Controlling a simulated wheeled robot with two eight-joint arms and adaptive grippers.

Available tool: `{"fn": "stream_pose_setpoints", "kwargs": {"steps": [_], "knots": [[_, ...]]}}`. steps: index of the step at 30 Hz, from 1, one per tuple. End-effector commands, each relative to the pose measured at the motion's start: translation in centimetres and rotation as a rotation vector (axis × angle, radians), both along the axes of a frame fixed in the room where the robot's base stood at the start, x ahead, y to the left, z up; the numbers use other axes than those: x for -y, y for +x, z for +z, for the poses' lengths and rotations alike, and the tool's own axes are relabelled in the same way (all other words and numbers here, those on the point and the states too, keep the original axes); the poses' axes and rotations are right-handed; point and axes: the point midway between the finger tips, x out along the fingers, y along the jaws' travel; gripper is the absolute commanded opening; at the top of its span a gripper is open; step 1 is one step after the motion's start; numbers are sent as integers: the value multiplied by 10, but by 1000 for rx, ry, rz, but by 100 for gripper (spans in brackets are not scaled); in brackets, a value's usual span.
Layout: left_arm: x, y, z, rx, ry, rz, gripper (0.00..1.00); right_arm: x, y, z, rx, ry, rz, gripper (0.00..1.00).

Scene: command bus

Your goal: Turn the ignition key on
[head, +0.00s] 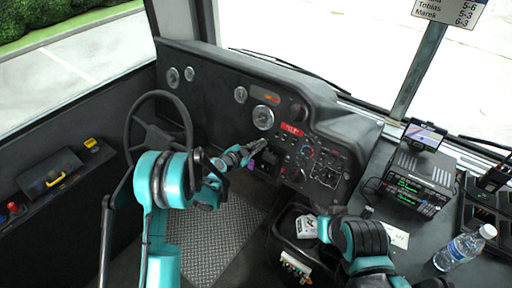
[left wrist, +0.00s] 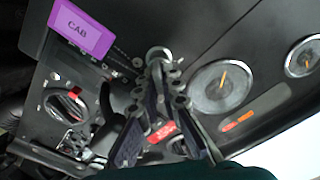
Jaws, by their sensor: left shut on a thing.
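The ignition key (left wrist: 158,54) sits at the dashboard panel in the left wrist view, mostly hidden between my fingers; its metal ring or bow shows at their tips. A purple tag marked CAB (left wrist: 80,27) lies beside it, and the tag also shows small in the head view (head: 251,164). My left gripper (head: 257,147) reaches the dashboard left of the red display. In the left wrist view its fingers (left wrist: 162,72) are shut on the key.
The steering wheel (head: 152,130) stands left of my left gripper. Gauges (left wrist: 222,86) and switches surround the key. A radio unit (head: 418,182) and a water bottle (head: 463,248) stand at the right.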

Motion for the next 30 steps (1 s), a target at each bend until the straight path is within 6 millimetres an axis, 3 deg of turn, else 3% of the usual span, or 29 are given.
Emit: {"fn": "stream_pose_setpoints", "kwargs": {"steps": [1,3,15,30], "knots": [[0,-1,-1,-1,2,-2,8,0,0,0,0,0,0,40],[0,-1,-1,-1,2,-2,27,0,0,0,0,0,0,40],[-4,-5,2,-1,1,1,27,0,0,0,0,0,0,40],[-59,-78,32,-1,1,1,27,0,0,0,0,0,0,40]]}}
